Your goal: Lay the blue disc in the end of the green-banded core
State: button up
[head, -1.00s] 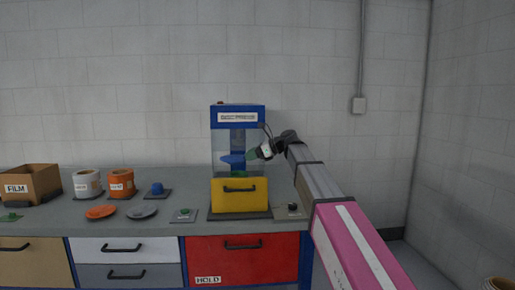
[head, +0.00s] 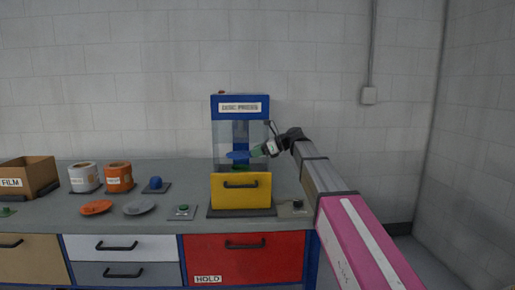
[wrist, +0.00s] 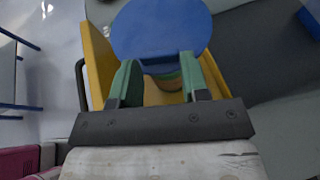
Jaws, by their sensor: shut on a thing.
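The flat blue disc (head: 238,154) is in my gripper (head: 262,150), in front of the disc press (head: 240,106) and above its yellow handled front (head: 240,191). In the wrist view the disc (wrist: 160,28) reaches beyond the green fingertips of my gripper (wrist: 158,80), which are shut on its near edge. Between and below the fingers, a round part with green and tan bands (wrist: 167,80) shows inside the yellow walls. It may be the green-banded core; the disc, fingers and yellow front hide most of it.
On the counter (head: 100,212) to the left stand a FILM box (head: 38,178), a white roll (head: 83,178), an orange roll (head: 118,178) and a blue knob (head: 155,183). Orange (head: 96,207) and grey (head: 139,207) discs lie in front. A green button (head: 183,208) is left of the press.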

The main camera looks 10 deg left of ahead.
jog(key=shift+f, duration=2.25)
jog(key=o, duration=1.6)
jog(key=shift+c, duration=0.2)
jog(key=shift+r, duration=0.15)
notch_tip(320, 180, up, 7)
jog(key=shift+f, duration=0.2)
dwell(0.4)
jog(key=shift+s, duration=0.15)
dwell(0.3)
